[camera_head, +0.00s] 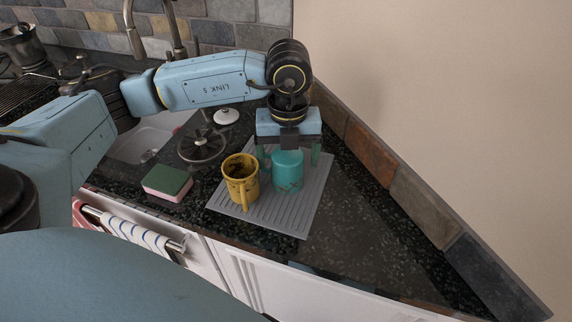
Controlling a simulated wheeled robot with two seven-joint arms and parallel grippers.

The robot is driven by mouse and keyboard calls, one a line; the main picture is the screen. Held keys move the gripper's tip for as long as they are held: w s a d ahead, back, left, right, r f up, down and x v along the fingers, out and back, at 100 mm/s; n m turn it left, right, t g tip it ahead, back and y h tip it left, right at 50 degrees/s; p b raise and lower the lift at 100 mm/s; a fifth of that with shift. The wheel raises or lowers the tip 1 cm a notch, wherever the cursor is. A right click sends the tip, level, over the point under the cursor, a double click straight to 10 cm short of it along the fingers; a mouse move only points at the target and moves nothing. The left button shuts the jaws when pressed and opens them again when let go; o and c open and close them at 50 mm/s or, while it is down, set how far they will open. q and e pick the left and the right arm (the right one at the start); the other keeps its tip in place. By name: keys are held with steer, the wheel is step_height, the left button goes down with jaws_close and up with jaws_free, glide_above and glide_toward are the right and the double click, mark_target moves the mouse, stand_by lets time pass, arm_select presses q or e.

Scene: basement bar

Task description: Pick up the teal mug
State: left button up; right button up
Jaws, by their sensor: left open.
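The teal mug (288,173) stands upright on a grey ridged mat (311,200) on the dark counter. My left gripper (289,158) is above and behind it, pointing down, with its jaws open. One finger shows on each side of the mug's upper part. I cannot tell whether either finger touches it. A yellow mug (241,181) with dark contents or a dark inside stands close on the left of the teal mug. My right gripper does not show.
A green and pink sponge (167,182) lies left of the mat. A dark wheel-shaped rack (201,146) and a white lid (226,116) are behind it. A sink (140,143) is at the left. A stone-edged wall (412,192) closes the right side. The counter (350,245) in front right is clear.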

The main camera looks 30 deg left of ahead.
arm_select(q)
step_height(320, 180, down, 5)
steer(key=shift+a+r, duration=0.1)
steer(key=shift+r, duration=0.05)
steer(key=shift+c, duration=0.3)
steer(key=shift+r, duration=0.1)
steer(key=c, duration=1.1)
